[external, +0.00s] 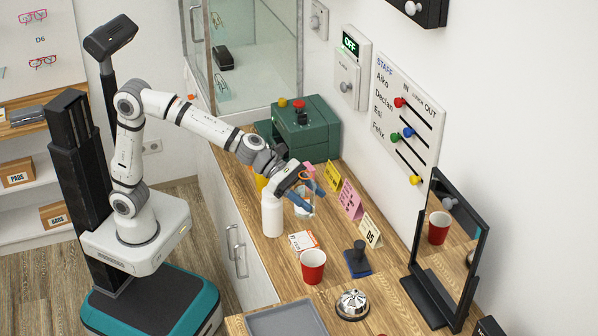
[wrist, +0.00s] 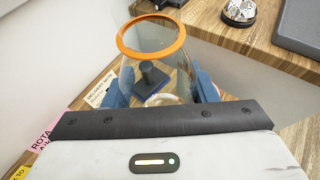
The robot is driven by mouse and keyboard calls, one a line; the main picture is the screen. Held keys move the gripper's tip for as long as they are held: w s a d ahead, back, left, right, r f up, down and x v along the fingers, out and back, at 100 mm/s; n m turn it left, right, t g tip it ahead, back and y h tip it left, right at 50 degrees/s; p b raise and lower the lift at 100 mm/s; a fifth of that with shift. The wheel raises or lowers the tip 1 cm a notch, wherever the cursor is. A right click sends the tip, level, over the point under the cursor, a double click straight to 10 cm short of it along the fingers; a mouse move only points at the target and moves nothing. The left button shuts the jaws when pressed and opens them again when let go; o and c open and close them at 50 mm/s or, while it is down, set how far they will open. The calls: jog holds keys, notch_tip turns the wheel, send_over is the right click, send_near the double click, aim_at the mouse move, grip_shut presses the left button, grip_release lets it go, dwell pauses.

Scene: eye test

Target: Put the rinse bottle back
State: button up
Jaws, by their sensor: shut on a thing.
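A clear glass vessel with an orange rim (wrist: 128,75) is between the blue fingers of my gripper (wrist: 160,92), which is shut on it. In the external view, the vessel (external: 303,207) shows under my gripper (external: 305,197) over the wooden counter. I cannot tell whether its base touches the counter. A white bottle (external: 272,216) stands upright just left of my gripper, near the counter's front edge. It may be the rinse bottle; no label is readable. The white bottle does not show in the wrist view.
A red cup (external: 312,268), a blue stamp (external: 357,260), a bell (external: 352,303) and a grey tray (external: 286,322) are toward the near end. Folded cards (external: 350,200) line the wall side. A green machine (external: 303,130) stands behind my gripper; a black-framed mirror (external: 441,240) stands right.

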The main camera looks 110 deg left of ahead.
jog(key=shift+r, duration=0.8)
jog(key=s+a+n+y+b, duration=0.1)
jog(key=s+a, duration=0.2)
jog(key=a, duration=0.5)
jog(key=s+a+n+y, duration=0.1)
jog(key=s+a, duration=0.3)
jog(key=a, duration=0.4)
jog(key=f+b, duration=0.1)
jog(key=f, duration=0.4)
jog(key=f+b, duration=0.2)
jog(key=f, duration=0.4)
jog(key=f+b, duration=0.2)
jog(key=f, duration=0.3)
jog(key=shift+w+d+f, duration=0.15)
jog(key=shift+w+f, duration=0.1)
jog(key=shift+f, duration=0.15)
jog(key=shift+f+b, duration=0.2)
jog(key=shift+b, duration=0.25)
jog(key=o, duration=1)
jog(key=shift+o, duration=0.2)
jog(key=shift+r, duration=0.1)
